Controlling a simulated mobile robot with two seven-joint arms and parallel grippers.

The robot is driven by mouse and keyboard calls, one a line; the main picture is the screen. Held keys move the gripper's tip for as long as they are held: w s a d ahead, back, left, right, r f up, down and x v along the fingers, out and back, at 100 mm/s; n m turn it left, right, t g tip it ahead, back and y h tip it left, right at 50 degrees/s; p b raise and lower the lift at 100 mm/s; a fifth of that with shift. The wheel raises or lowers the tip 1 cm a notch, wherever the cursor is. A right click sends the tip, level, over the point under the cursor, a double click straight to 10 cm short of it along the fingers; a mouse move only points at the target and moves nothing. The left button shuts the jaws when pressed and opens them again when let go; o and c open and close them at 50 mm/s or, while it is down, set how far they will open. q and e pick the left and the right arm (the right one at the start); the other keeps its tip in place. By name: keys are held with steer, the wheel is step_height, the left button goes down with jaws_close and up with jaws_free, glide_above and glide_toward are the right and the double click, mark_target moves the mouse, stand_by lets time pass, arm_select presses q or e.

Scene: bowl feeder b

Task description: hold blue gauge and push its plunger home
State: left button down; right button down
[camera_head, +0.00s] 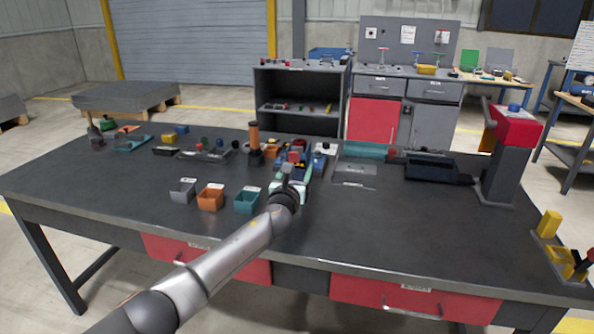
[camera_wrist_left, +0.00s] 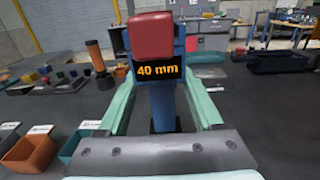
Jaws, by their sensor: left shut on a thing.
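The blue gauge (camera_wrist_left: 165,104) stands upright in the left wrist view, with a black "40 mm" display on its front. The foot of the gauge is partly hidden by the gripper's front plate. In the head view, the red block (camera_head: 294,157) shows small at the end of my left arm. My right gripper is out of view.
A grey bin (camera_head: 182,191), an orange bin (camera_head: 210,198) and a teal bin (camera_head: 246,202) stand left of my gripper. An orange-topped dark post (camera_head: 255,145) stands behind them. A dark tray (camera_head: 431,169) and red-topped stand (camera_head: 507,150) are right.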

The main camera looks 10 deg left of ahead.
arm_select(q)
steer(key=shift+f+b, duration=0.4)
steer(key=shift+f, duration=0.1)
steer(key=shift+f+b, duration=0.35)
steer(key=shift+f, duration=0.05)
steer(key=shift+f+b, duration=0.3)
steer(key=shift+f, duration=0.05)
steer(key=shift+f+b, duration=0.4)
steer(key=shift+f, duration=0.1)
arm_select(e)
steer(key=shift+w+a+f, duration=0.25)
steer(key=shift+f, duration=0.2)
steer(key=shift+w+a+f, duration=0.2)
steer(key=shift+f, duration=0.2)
arm_select(q)
steer(key=shift+f+b, duration=0.55)
steer(key=shift+f, duration=0.05)
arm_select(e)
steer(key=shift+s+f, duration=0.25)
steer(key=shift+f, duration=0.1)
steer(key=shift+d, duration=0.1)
arm_select(q)
steer(key=c, duration=0.6)
jaws_free()
steer(key=shift+f, duration=0.15)
jaws_close()
